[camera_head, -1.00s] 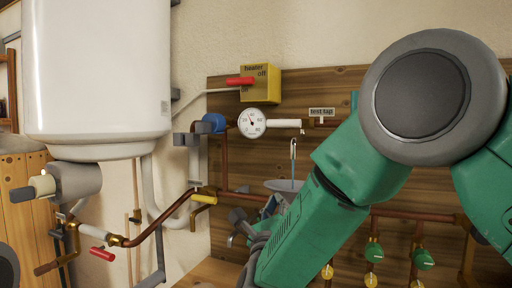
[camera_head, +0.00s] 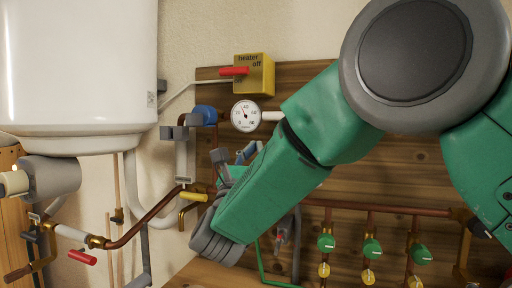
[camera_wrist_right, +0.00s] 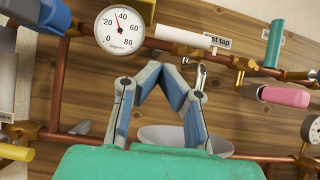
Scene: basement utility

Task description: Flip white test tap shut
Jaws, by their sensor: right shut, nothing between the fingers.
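The white test tap lever (camera_head: 271,116) shows as a short white end beside the dial gauge in the head view. My right arm hides the rest of it there. In the right wrist view the white lever (camera_wrist_right: 184,37) lies nearly level along the copper pipe, beside its "test tap" label (camera_wrist_right: 217,41). My right gripper (camera_wrist_right: 162,72) is shut and empty. Its tips appear below the lever in the wrist view, with no clear contact. In the head view the right gripper (camera_head: 233,158) is partly hidden by its own arm. My left gripper is not in view.
The dial gauge (camera_wrist_right: 119,30) is left of the lever. A pink lever (camera_wrist_right: 284,96) and teal lever (camera_wrist_right: 274,43) are to the right. A grey funnel (camera_wrist_right: 180,138) is behind the fingers.

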